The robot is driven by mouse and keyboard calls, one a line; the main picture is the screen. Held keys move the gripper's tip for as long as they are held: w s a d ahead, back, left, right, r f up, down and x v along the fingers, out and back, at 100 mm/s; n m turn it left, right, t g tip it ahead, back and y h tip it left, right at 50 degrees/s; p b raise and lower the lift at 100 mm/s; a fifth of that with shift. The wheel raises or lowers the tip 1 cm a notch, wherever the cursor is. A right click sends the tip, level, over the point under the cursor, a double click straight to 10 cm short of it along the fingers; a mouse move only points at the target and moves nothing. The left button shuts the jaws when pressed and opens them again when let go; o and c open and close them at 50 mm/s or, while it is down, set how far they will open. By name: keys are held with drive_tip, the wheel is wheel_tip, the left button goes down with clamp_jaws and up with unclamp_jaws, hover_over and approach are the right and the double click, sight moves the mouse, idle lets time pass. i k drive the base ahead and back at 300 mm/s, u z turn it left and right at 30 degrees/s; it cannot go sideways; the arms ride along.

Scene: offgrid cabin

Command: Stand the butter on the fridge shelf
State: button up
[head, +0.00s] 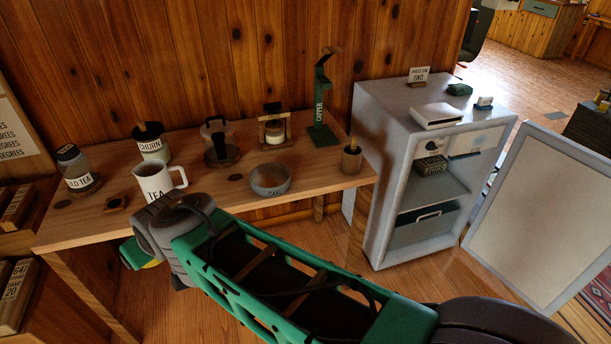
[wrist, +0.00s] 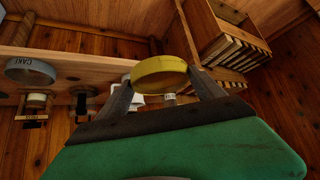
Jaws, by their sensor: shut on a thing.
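The butter, a round yellow piece (wrist: 160,84), is held between the two fingers of my gripper (wrist: 161,88) in the wrist view. A bit of yellow (head: 151,263) also shows in the head view, below the table's front edge, beyond my green arm. My gripper is mostly hidden there by my own arm. The grey fridge (head: 384,190) stands at the right with its door (head: 541,218) swung open. Its shelf (head: 440,188) carries a dark labelled box (head: 431,166) at the back. The shelf's front part looks bare. My gripper is far left of the fridge.
The wooden table (head: 215,185) holds a TEA mug (head: 158,181), jars, a grey CAKE bowl (head: 270,180) and a tall green stand (head: 321,115). A drawer (head: 424,222) sits below the shelf. The open door bounds the fridge's right side. Floor shows between table and fridge.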

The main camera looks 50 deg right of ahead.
sight(433, 192)
drive_tip(key=u, duration=1.95)
drive_tip(key=k, duration=2.75)
drive_tip(key=z, duration=2.5)
drive_tip(key=i, duration=1)
drive_tip(key=z, duration=0.05)
